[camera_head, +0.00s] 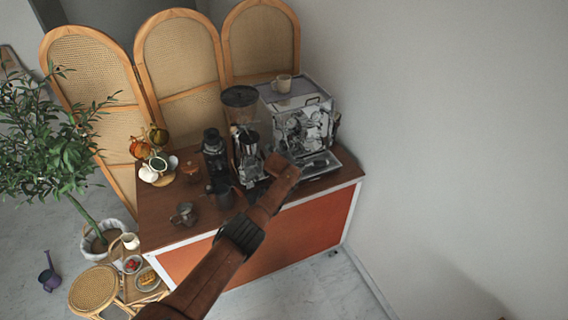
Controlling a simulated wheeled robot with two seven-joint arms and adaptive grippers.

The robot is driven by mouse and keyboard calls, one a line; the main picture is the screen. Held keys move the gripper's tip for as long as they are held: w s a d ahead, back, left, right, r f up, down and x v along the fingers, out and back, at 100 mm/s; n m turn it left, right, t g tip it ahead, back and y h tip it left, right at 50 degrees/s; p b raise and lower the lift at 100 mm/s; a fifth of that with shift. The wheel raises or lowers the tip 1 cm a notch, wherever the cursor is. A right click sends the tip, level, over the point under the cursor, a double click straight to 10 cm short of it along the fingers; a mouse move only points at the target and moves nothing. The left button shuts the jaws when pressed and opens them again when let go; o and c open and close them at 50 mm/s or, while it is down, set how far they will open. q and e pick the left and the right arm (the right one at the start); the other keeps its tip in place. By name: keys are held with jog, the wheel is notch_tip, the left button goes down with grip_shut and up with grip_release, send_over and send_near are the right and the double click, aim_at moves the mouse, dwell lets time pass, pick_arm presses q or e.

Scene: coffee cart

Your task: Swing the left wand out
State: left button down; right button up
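The silver espresso machine (305,120) stands at the right end of the wooden cart top, with its front toward me. Its left steam wand is too small and cluttered to make out against the shiny front. My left arm comes in from the lower left, and its brown end link (282,168) is in front of the machine's lower left. My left gripper cannot be made out clearly among the dark parts there, so its opening and any contact with the wand are hidden. My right gripper is not in view.
A coffee grinder (241,99) stands just left of the machine, with a smaller dark grinder (213,144) beside it. A metal pitcher (184,213) is near the cart's front left. A cup (283,83) sits on the machine. Rattan screens (180,62) stand behind.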

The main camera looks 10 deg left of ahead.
pick_arm(q)
jog(key=shift+r, duration=0.1)
dwell(0.4)
jog(key=c, duration=2)
grip_release()
jog(key=shift+d, duration=0.1)
jog(key=shift+s+d, duration=0.15)
jog(key=shift+d, duration=0.05)
jog(key=shift+a+v, duration=0.15)
jog(key=shift+v, duration=2.75)
jog(key=shift+a+v, duration=0.15)
jog(key=shift+v, duration=2.75)
